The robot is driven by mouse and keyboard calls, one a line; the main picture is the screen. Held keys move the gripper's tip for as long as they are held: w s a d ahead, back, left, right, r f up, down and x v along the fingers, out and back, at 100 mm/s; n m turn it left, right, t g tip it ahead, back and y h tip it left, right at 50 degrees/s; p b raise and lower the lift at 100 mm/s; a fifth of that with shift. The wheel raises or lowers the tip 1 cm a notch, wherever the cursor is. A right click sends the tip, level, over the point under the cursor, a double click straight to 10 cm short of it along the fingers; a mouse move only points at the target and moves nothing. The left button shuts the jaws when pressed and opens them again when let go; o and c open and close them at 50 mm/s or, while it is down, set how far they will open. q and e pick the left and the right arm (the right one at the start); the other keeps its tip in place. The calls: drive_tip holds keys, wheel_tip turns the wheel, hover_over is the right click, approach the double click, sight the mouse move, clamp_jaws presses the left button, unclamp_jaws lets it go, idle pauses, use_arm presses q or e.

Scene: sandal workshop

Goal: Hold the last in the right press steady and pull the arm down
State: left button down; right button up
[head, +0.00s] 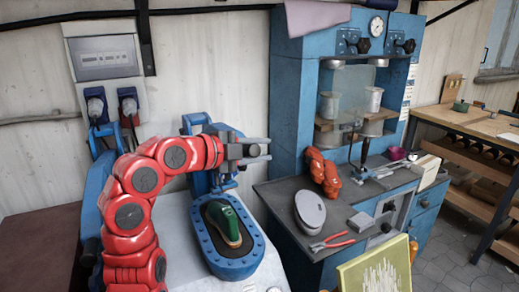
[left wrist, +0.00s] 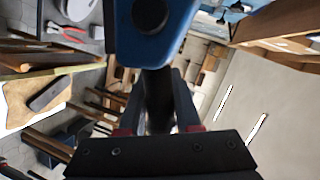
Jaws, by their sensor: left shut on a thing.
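A green last (head: 223,222) with a tan edge sits in the blue oval press bed (head: 256,262) below my left arm. My red left arm reaches over from the left, and its grey gripper (head: 258,152) is above and slightly right of the last, apart from it. In the left wrist view my left gripper (left wrist: 158,112) is shut on the dark handle (left wrist: 157,88) of the press arm, which runs to a blue end piece (left wrist: 182,40). In the head view the gripper mostly hides this handle. My right gripper is in neither view.
The grey bench (head: 285,190) to the right holds a grey oval pad (head: 310,207), red pliers (head: 332,243) and an orange-red item (head: 323,172). A tall blue machine (head: 288,100) stands behind. A wooden workbench (head: 470,122) is at the far right.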

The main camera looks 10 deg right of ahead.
use_arm(q)
drive_tip(key=c, duration=0.6)
unclamp_jaws()
drive_tip(key=shift+r, duration=0.15)
drive_tip(key=s+a+r+b, duration=0.1)
drive_tip(key=s+r+b, duration=0.1)
drive_tip(key=s, duration=0.6)
drive_tip(key=s+a+r+b, duration=0.1)
drive_tip(key=s+r+b, duration=0.1)
drive_tip(key=s, duration=0.6)
drive_tip(key=shift+r+b, duration=0.35)
drive_tip(key=shift+b, duration=0.4)
